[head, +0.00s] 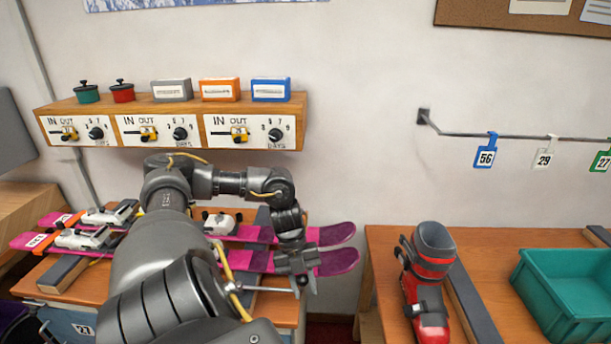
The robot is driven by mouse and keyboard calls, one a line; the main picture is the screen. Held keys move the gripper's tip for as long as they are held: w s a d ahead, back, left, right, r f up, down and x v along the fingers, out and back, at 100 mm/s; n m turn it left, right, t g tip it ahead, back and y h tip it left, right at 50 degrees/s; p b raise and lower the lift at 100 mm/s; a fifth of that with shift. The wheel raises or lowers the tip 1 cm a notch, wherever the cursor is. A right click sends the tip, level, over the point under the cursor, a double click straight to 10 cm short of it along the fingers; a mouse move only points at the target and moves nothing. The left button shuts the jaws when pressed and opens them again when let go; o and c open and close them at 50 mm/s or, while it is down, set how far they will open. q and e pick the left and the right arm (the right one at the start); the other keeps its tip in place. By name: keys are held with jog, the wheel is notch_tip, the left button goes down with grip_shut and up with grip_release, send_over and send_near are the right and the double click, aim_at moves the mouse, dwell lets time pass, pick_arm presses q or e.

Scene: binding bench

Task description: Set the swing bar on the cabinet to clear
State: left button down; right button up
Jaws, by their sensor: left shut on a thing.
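My left arm reaches over the wooden bench cabinet (38,282) from the bottom of the head view. My left gripper (302,287) points down at the cabinet's right front corner. It is shut on the end of a thin metal bar, which seems to be the swing bar (264,289). The bar runs level to the left from the jaws, and my arm hides its left end and pivot. No clear marking for the bar's settings shows. My right gripper is not in view.
Pink skis (336,234) with bindings lie across the cabinet top, close to my left gripper. A wall shelf (200,134) with switches and dials hangs behind. A red ski boot (433,255) and a green crate (568,262) stand on the right table. A gap separates the tables.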

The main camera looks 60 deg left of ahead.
pick_arm(q)
jog(key=shift+s+d+f, duration=0.1)
jog(key=shift+s, duration=0.05)
jog(key=c, duration=1.3)
grip_release()
jog(key=shift+o, duration=1.1)
jog(key=shift+r, duration=0.2)
jog(key=b+v, duration=0.2)
jog(key=v, duration=0.8)
jog(key=shift+r, duration=0.25)
